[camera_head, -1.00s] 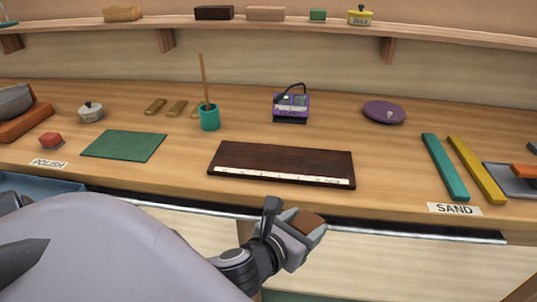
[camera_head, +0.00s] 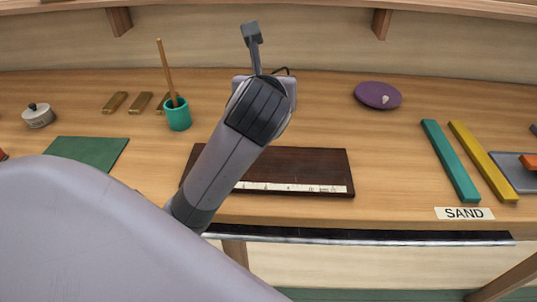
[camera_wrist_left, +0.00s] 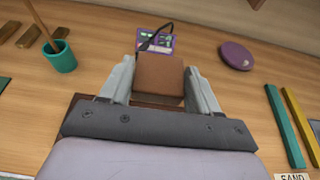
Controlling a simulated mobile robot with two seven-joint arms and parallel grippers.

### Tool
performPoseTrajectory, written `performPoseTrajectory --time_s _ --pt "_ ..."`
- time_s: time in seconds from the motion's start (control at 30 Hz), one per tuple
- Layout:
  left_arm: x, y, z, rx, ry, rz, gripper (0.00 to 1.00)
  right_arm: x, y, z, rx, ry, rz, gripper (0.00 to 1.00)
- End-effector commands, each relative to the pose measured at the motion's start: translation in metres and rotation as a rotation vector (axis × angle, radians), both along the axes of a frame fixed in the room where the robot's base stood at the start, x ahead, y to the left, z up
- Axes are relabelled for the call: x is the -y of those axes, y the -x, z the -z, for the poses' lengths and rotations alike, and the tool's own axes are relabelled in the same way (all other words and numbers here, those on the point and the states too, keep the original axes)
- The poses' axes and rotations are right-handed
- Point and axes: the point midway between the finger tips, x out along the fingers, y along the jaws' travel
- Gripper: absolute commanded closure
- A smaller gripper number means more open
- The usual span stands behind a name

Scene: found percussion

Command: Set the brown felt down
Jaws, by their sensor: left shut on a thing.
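The brown felt (camera_wrist_left: 160,78) is a small brown block. In the left wrist view it sits between the two fingers of my left gripper (camera_wrist_left: 160,72), which is shut on it. The felt appears in front of the purple device (camera_wrist_left: 155,42) and over the far part of the dark brown board; I cannot tell its height or whether it touches anything. In the head view my left wrist hides the fingers and the felt. My right gripper is in neither view.
The dark brown board (camera_head: 300,165) with a pale marked strip lies near the bench's front edge. A teal cup (camera_head: 178,116) with a stick stands left of it. A purple disc (camera_head: 378,95) lies to the back right. Teal (camera_head: 451,160) and yellow (camera_head: 483,160) bars lie at the right.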

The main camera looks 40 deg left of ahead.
Motion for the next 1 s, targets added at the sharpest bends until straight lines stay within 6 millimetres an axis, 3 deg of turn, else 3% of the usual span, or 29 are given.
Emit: performPoseTrajectory --time_s 0.17,0.6,1.0 --pt "0.0 0.001 0.027 -0.01 -0.001 -0.002 0.71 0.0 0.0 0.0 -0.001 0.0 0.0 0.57" --pt "0.0 0.001 0.132 -0.007 -0.003 -0.002 0.71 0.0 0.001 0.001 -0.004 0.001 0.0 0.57" --pt "0.0 0.001 0.18 -0.006 -0.002 -0.001 0.71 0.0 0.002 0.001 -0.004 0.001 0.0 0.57"
